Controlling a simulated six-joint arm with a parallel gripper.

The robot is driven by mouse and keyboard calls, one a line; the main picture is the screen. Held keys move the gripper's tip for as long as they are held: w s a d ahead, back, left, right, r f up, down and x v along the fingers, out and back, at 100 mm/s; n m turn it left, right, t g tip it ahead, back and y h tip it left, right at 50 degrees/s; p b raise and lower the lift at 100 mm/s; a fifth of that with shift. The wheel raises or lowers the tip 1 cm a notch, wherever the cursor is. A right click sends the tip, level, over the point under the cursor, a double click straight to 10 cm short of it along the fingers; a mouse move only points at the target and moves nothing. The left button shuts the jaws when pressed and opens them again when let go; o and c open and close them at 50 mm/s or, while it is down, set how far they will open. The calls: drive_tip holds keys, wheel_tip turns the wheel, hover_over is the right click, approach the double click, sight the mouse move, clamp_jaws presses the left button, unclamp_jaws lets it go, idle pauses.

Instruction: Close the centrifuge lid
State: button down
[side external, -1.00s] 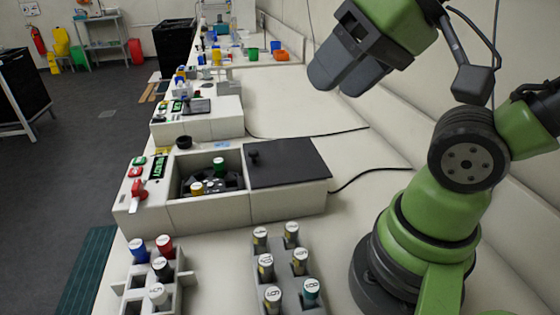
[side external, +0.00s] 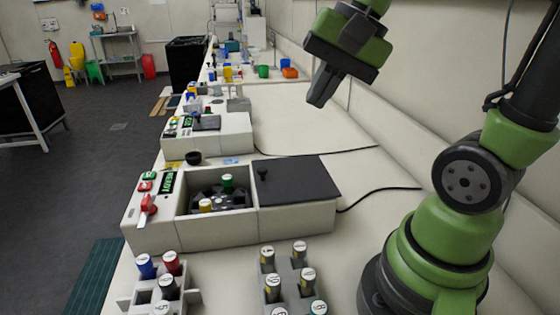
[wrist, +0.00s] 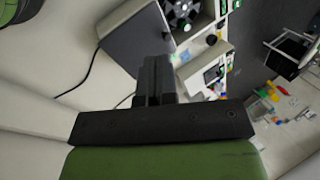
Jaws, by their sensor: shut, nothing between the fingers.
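The centrifuge (side external: 190,235) is a white box with a green READY display and a red lever at its left end. Its rotor chamber is open, with a dark rotor (side external: 235,196) holding a green-capped and a yellow-capped tube. The dark flat lid (side external: 305,183) lies to the right of the opening, with a small black knob (side external: 263,174) near its left edge. The lid also shows in the wrist view (wrist: 138,45), with the rotor (wrist: 180,10) beyond it. My gripper (side external: 317,102) is shut and empty, high above and behind the lid, apart from it.
Tube racks with capped tubes stand in front of the centrifuge, one at left (side external: 190,297) and one at centre (side external: 284,268). Another white device (side external: 225,140) stands behind it. A black cable (side external: 375,192) runs right from the centrifuge. The bench behind the lid is clear.

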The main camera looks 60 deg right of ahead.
drive_tip(key=w+d+f+m+y, duration=0.2)
drive_tip(key=w+d+f+m, duration=0.3)
drive_tip(key=d+m, duration=0.3)
drive_tip(key=m+y, duration=0.2)
drive_tip(key=m, duration=0.3)
approach(265, 176)
drive_tip(key=f, duration=0.3)
drive_tip(key=shift+s+d+f, duration=0.2)
drive_tip(key=shift+s+d, duration=0.05)
drive_tip(key=shift+d, duration=0.05)
drive_tip(key=w+a, duration=0.1)
drive_tip(key=w+a+f, duration=0.1)
drive_tip(key=shift+a, duration=0.3)
drive_tip(key=shift+w+a, duration=0.3)
drive_tip(key=shift+a, duration=0.1)
drive_tip(key=w+a, duration=1.2)
